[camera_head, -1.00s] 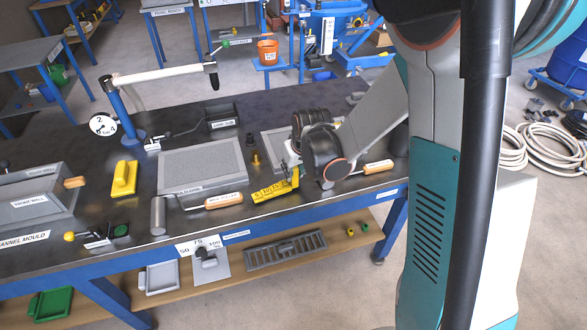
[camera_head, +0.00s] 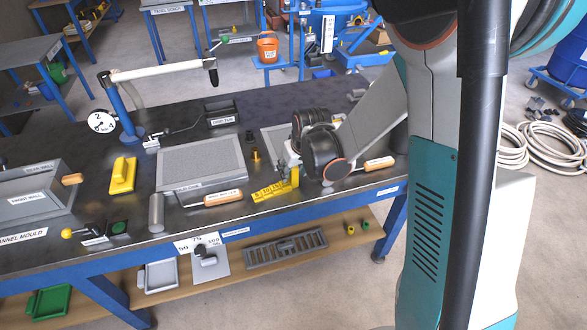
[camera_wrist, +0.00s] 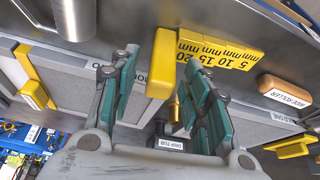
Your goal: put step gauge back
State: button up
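The step gauge (camera_head: 268,192) is yellow with a stepped, numbered edge. It rests near the front edge of the dark bench in the head view. In the wrist view its mm-marked steps (camera_wrist: 218,52) face me, and its yellow upright block (camera_wrist: 162,66) stands between my fingertips. My gripper (camera_wrist: 160,88) is open, with a gap visible on each side of the block. In the head view my gripper (camera_head: 290,160) is just above and behind the gauge, partly hidden by my wrist.
A wooden-handled tool (camera_head: 222,198) lies left of the gauge, and another wooden handle (camera_head: 375,164) lies to its right. A grey panel (camera_head: 200,165), a yellow float (camera_head: 123,176) and a grey cylinder (camera_head: 157,213) are farther left. A dark box (camera_head: 221,114) stands behind.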

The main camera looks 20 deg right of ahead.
jog(key=shift+s+r, duration=0.1)
jog(key=a+v, duration=0.1)
jog(key=v, duration=1.1)
jog(key=s+r+t, duration=0.1)
jog(key=s+r, duration=0.1)
jog(key=s, duration=0.4)
jog(key=s+r+m+t, duration=0.1)
jog(key=s+r, duration=0.2)
jog(key=s, duration=0.3)
jog(key=s+r, duration=0.3)
jog(key=s, duration=0.4)
jog(key=shift+t+h, duration=0.3)
jog(key=shift+t, duration=0.1)
